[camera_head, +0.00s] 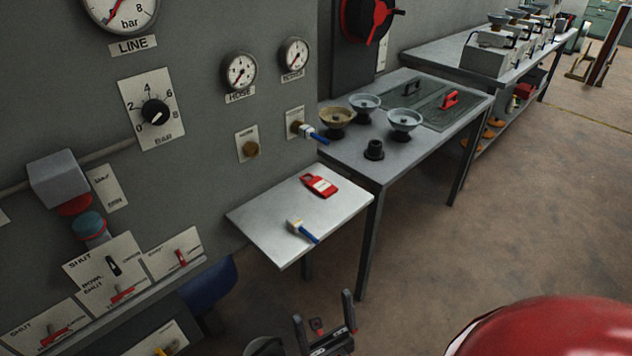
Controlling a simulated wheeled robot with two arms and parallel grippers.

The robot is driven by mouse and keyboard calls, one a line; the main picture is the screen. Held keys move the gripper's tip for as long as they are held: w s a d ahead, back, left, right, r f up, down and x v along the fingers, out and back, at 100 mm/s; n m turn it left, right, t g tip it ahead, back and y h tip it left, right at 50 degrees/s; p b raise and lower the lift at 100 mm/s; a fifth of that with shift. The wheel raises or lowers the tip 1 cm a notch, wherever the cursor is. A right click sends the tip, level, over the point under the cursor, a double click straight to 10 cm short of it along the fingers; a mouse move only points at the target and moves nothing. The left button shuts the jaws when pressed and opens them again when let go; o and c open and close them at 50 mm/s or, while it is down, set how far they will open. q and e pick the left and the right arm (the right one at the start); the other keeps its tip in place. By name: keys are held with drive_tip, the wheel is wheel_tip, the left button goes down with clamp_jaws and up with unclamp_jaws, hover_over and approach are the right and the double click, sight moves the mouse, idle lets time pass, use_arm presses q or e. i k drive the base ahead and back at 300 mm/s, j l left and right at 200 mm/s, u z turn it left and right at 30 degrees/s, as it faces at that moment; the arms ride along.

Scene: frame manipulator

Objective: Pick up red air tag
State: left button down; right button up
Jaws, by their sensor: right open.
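The red air tag (320,186) lies flat on a small pale shelf (262,222) in front of the grey panel. It is red with a white label on its face. My right gripper (325,325) is at the bottom of the view, with its two dark fingers spread apart and nothing between them. It is nearer than the shelf, below it in the picture, and apart from the tag. My left gripper is not in view.
A blue-handled valve piece (305,232) lies near the shelf's front edge. A taller grey table (360,165) with bowls (404,120) and a red-handled plate (449,100) stands behind to the right. The wall panel (200,80) carries gauges and switches. The floor (430,240) on the right is clear.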

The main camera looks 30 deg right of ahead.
sight(323, 188)
drive_tip(key=i+z, duration=0.4)
drive_tip(key=i+j+z, duration=0.15)
drive_tip(key=z, duration=0.25)
drive_tip(key=i+j+z, duration=0.25)
drive_tip(key=z, duration=0.15)
drive_tip(key=i, duration=0.05)
